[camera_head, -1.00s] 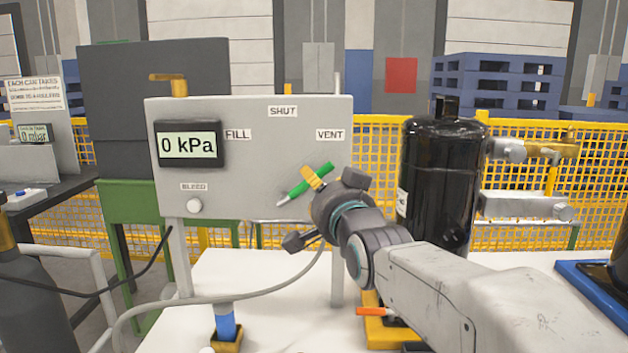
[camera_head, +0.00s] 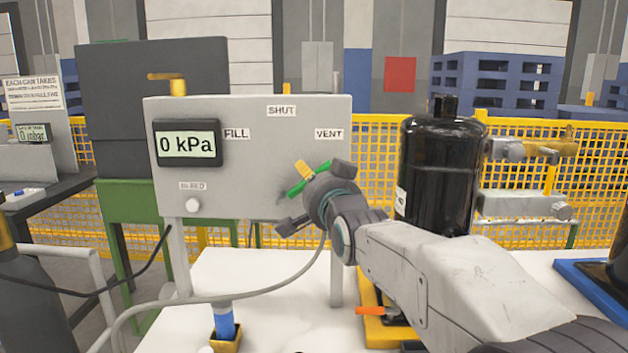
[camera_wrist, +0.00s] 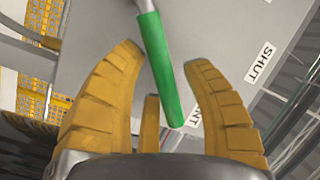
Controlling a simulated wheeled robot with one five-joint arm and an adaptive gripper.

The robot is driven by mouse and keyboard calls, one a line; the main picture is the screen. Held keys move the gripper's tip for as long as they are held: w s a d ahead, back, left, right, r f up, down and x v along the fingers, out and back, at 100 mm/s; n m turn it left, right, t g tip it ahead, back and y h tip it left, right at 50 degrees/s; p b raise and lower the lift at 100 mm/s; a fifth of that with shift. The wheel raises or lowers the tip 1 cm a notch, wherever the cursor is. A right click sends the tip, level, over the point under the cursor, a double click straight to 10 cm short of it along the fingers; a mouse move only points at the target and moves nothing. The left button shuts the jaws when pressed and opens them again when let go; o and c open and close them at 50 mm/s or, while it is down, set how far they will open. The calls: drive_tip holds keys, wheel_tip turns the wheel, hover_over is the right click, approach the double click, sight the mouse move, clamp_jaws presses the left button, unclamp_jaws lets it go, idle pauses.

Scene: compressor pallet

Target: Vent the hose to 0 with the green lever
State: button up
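The green lever (camera_head: 296,189) is on the grey panel (camera_head: 255,170) and slants up to the right, toward the VENT label (camera_head: 329,134). The panel display (camera_head: 187,145) reads 0 kPa. My gripper (camera_head: 303,170) is in front of the lever and hides part of it. In the wrist view, the lever's green handle (camera_wrist: 161,70) lies between the yellow fingers of my gripper (camera_wrist: 165,57). The fingers are spread, with a gap on each side of the handle. The lever's pivot is hidden in the head view.
A black tank (camera_head: 440,175) stands right of the panel. A grey hose (camera_head: 255,295) curves across the white surface below it. A white BLEED knob (camera_head: 193,205) is at the panel's lower left. A yellow mesh fence (camera_head: 375,150) runs behind.

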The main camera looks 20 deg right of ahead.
clamp_jaws()
